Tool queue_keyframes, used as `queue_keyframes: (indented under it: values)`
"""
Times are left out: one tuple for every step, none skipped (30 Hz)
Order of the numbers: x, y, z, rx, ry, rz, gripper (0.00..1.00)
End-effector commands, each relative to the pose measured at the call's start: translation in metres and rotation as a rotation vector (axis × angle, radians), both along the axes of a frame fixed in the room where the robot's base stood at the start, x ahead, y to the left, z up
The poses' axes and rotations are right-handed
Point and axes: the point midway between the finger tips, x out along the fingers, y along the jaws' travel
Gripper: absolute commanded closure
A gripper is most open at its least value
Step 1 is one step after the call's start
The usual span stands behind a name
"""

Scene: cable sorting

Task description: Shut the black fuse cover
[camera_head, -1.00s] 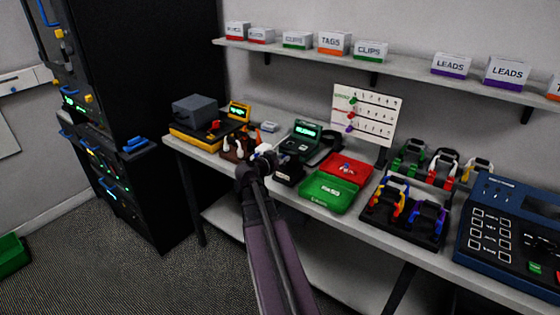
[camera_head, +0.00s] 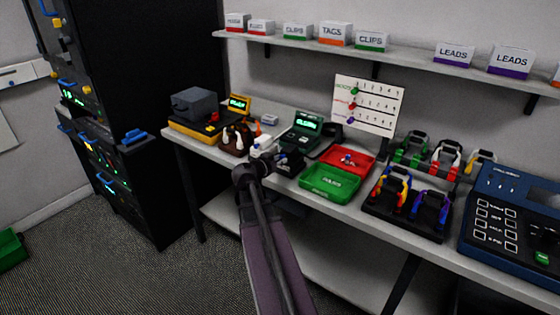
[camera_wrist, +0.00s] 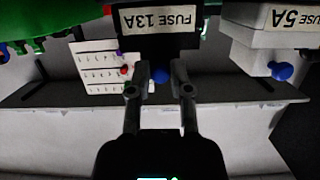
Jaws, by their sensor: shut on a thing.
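The black fuse box (camera_head: 290,161) stands near the front edge of the bench. In the wrist view its black cover (camera_wrist: 158,44) carries an upside-down "FUSE 13A" label and a blue knob (camera_wrist: 161,75). My gripper (camera_wrist: 158,82) is at the front of this cover, with its fingers on either side of the knob and shut on it. In the head view my gripper (camera_head: 270,168) is at the front left of the black box, its fingertips hard to make out. I cannot tell how far the cover stands open.
A white fuse box (camera_wrist: 270,45), labelled "FUSE 5A", stands beside the black one; it also shows in the head view (camera_head: 262,146). A green tray (camera_head: 328,184) and a red tray (camera_head: 346,160) lie to the right. A brown holder (camera_head: 236,140) stands to the left.

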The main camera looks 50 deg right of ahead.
Motion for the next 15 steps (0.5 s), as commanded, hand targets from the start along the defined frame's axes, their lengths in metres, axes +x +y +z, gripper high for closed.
queue_keyframes:
  values:
    - [-0.0023, 0.0006, -0.0028, 0.01, -0.003, -0.006, 1.0]
    - [-0.0024, 0.0005, -0.0028, 0.01, -0.003, -0.006, 1.0]
    - [-0.0025, 0.0004, -0.0028, 0.01, -0.003, -0.007, 1.0]
    - [-0.0027, 0.0004, -0.0028, 0.01, -0.003, -0.007, 1.0]
    - [-0.0028, 0.0004, -0.0028, 0.01, -0.003, -0.007, 1.0]
    - [-0.003, 0.0003, -0.0028, 0.01, -0.003, -0.008, 1.0]
    - [-0.003, 0.0003, -0.0029, 0.01, -0.003, -0.008, 1.0]
    - [-0.0031, 0.0003, -0.0029, 0.01, -0.003, -0.008, 1.0]
    - [-0.0033, 0.0002, -0.0029, 0.01, -0.003, -0.008, 0.71]
    - [-0.0033, 0.0002, -0.0029, 0.01, -0.003, -0.008, 0.63]
    - [-0.0033, 0.0002, -0.0029, 0.01, -0.003, -0.008, 0.54]
    - [-0.0031, 0.0, -0.0028, 0.009, -0.003, -0.008, 0.42]
    - [-0.003, -0.0001, -0.0026, 0.009, -0.003, -0.007, 0.4]
    - [-0.0029, -0.0001, -0.0024, 0.007, -0.002, -0.007, 0.4]
    - [-0.0028, -0.0003, -0.0022, 0.007, -0.002, -0.007, 0.4]
